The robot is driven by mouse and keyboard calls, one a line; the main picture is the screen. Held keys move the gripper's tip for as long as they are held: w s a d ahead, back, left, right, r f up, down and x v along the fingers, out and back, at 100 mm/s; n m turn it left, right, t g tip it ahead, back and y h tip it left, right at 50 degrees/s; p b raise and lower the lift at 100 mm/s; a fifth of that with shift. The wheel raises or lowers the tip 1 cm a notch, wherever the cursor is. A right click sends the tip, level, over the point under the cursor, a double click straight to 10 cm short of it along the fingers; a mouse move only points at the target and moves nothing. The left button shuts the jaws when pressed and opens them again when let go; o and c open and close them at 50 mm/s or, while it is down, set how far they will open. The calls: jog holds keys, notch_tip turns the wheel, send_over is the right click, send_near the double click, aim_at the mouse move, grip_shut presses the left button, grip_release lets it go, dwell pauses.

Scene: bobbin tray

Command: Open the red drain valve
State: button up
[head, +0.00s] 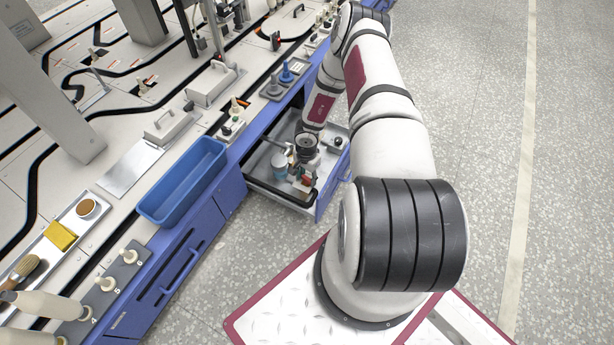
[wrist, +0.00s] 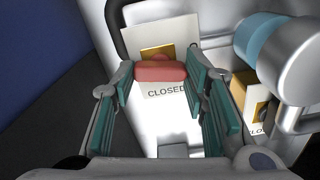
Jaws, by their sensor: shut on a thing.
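The red drain valve handle (wrist: 160,73) is a short rounded bar, lying crosswise in the wrist view. It covers part of a white plate (wrist: 178,22) with a brass-coloured square, and the word CLOSED shows just below the bar. My gripper (wrist: 161,80) has its teal-padded fingers on the two ends of the red handle and is shut on it. In the head view my gripper (head: 304,168) reaches down into an open drawer (head: 270,194), where a small red patch shows beside it. The valve body is mostly hidden.
A grey cylinder with a light blue band (wrist: 262,42) stands close right of my gripper, with a second labelled plate (wrist: 257,103) below it. The drawer walls surround the gripper. A blue bin (head: 184,180) sits on the bench to the left. The floor at right is clear.

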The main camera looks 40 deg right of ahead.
aim_at(307, 179)
jog(key=shift+n, duration=1.1)
jog(key=o, duration=1.2)
jog(key=shift+c, duration=0.2)
notch_tip(307, 179, up, 12)
